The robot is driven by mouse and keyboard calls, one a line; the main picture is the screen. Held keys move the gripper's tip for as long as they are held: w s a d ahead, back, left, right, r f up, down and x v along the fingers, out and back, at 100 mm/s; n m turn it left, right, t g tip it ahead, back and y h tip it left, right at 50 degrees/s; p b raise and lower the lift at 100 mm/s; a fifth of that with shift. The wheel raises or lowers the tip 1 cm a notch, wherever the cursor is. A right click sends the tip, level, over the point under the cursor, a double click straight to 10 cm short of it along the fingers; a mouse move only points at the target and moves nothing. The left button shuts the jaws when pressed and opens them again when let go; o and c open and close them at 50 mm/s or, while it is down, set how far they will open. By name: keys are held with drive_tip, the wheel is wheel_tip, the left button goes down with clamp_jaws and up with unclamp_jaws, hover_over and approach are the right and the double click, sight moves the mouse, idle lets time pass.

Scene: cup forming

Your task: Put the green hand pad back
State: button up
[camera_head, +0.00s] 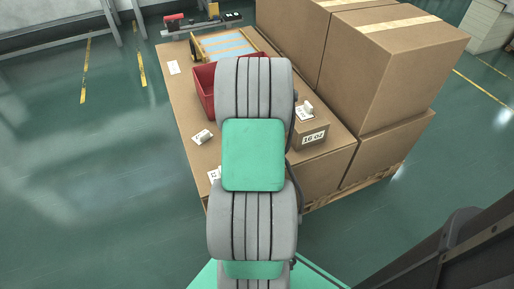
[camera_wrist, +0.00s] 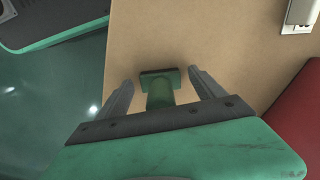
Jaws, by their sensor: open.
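The green hand pad (camera_wrist: 160,88) shows in the wrist view on the brown tabletop (camera_wrist: 135,40), with a flat dark green plate and a rounded green part towards me. My gripper (camera_wrist: 163,85) is open, one finger on each side of the pad. I see gaps between the fingers and the pad, and I cannot tell how high the fingertips are above the table. In the head view my own arm covers the middle of the table, and neither the pad nor my gripper shows there.
A red bin (camera_head: 204,90) stands on the table, partly behind my arm; its red side also shows in the wrist view (camera_wrist: 298,115). A small carton marked 16 oz (camera_head: 311,136) and large cardboard boxes (camera_head: 385,65) stand on the right. Open floor (camera_head: 110,180) lies left.

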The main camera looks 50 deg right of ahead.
wheel_tip(320, 180, up, 12)
drive_tip(key=p, duration=0.3)
drive_tip(key=shift+r, duration=0.15)
drive_tip(key=shift+w+a+r, duration=0.1)
drive_tip(key=shift+w+a, duration=0.05)
drive_tip(key=shift+a, duration=0.1)
drive_tip(key=w+a+r+n, duration=0.2)
drive_tip(key=w+a+n, duration=0.15)
drive_tip(key=a, duration=0.45)
drive_tip(key=w+a+r+n, duration=0.2)
drive_tip(key=w+a+n, duration=0.15)
drive_tip(key=a, duration=0.35)
drive_tip(key=s+a+n, duration=0.2)
drive_tip(key=a+n, duration=0.1)
drive_tip(key=a, duration=0.4)
drive_tip(key=s+a+n+t, duration=0.1)
drive_tip(key=a+n, duration=0.3)
drive_tip(key=a, duration=0.2)
drive_tip(key=s+a+n+t, duration=0.1)
drive_tip(key=s+a+n, duration=0.1)
drive_tip(key=a+n, duration=0.2)
drive_tip(key=a, duration=0.3)
drive_tip(key=shift+s+a+r, duration=0.15)
drive_tip(key=shift+s+a, duration=0.15)
drive_tip(key=shift+a, duration=0.05)
